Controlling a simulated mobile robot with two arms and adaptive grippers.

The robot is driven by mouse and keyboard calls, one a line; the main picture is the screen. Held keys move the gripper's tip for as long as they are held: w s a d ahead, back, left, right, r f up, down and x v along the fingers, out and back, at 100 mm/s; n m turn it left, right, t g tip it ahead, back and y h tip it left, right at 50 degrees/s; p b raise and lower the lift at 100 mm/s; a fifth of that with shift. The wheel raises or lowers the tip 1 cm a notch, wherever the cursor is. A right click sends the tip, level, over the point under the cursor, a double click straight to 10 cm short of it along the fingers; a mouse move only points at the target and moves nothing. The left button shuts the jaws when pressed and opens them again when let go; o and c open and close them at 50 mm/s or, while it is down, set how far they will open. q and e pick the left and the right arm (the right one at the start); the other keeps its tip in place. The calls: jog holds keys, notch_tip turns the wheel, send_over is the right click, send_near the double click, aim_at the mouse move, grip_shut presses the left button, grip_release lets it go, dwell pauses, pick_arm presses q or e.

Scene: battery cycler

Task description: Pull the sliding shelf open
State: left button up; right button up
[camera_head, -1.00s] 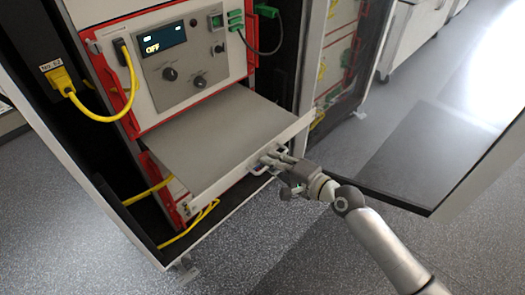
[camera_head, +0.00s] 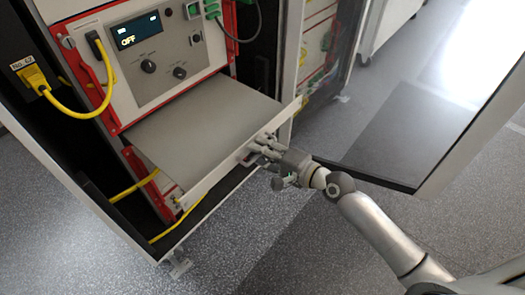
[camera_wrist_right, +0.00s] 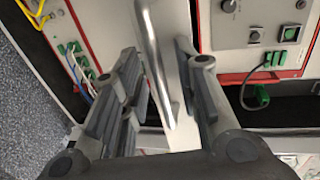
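The sliding shelf (camera_head: 200,125) is a flat grey plate with a pale front edge. It stands out from the rack below the control panel. Its metal bar handle (camera_wrist_right: 155,60) is on the front edge; in the head view the handle (camera_head: 248,157) is partly hidden by my right gripper (camera_head: 263,147). In the right wrist view my right gripper (camera_wrist_right: 158,85) has its fingers apart, one on each side of the handle, with visible gaps to the bar. My left gripper is not in view.
The control panel (camera_head: 145,50) reads OFF, above the shelf. Yellow cables (camera_head: 70,112) hang at left and below it. A green-plugged cable (camera_head: 240,38) hangs at upper right. Speckled floor (camera_head: 300,250) is clear in front.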

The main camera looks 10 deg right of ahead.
jog(key=v, duration=1.2)
dwell(0.4)
jog(key=s+d+f+n+g+h, duration=0.1)
jog(key=s+f+n+g+h, duration=0.2)
jog(key=f, duration=0.8)
jog(key=s+f+n+g+h, duration=0.25)
jog(key=s+f, duration=0.25)
jog(key=f, duration=0.6)
jog(key=s+d+f+n+g+h, duration=0.15)
jog(key=s+f+n, duration=0.25)
jog(key=f, duration=0.7)
jog(key=s+a+f+n+g+h, duration=0.2)
jog(key=s+f+n+g, duration=0.2)
jog(key=s+f, duration=0.4)
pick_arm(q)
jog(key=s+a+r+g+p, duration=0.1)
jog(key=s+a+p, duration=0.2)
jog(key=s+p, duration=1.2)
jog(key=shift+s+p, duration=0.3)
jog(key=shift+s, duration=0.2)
pick_arm(e)
jog(key=s+d+r, duration=0.2)
jog(key=s+d, duration=0.1)
jog(key=s, duration=1.3)
jog(key=shift+s+d+g, duration=0.2)
jog(key=shift+g, duration=0.2)
